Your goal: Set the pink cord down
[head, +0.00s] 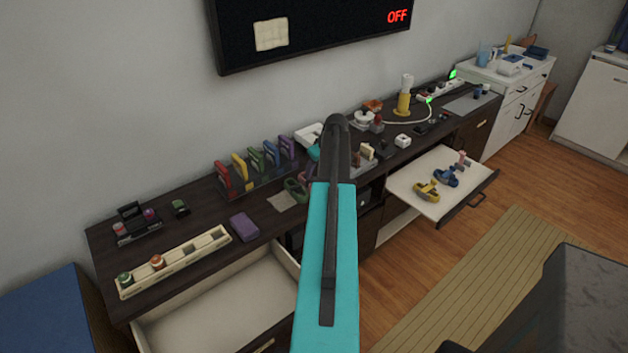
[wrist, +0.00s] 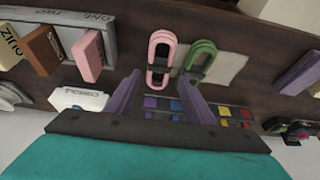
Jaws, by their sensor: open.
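The pink cord (wrist: 161,57) is a looped bundle with a dark band around its middle. In the wrist view it lies on the dark desktop, just beyond my fingertips. A similar green cord (wrist: 200,60) lies to its right, partly on a pale mat (wrist: 225,68); it also shows in the head view (head: 295,189). My gripper (wrist: 161,92) is open, its two purple fingers apart with nothing seen held between them. In the head view my arm hides most of the gripper, and I cannot make out the pink cord clearly there.
A grey holder with pink and brown blocks (wrist: 80,50) is at the left of the wrist view, near a white labelled block (wrist: 78,99). A coloured grid lies below the fingers. In the head view, an empty open drawer (head: 215,305) and a loaded pull-out tray (head: 415,180) jut forward.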

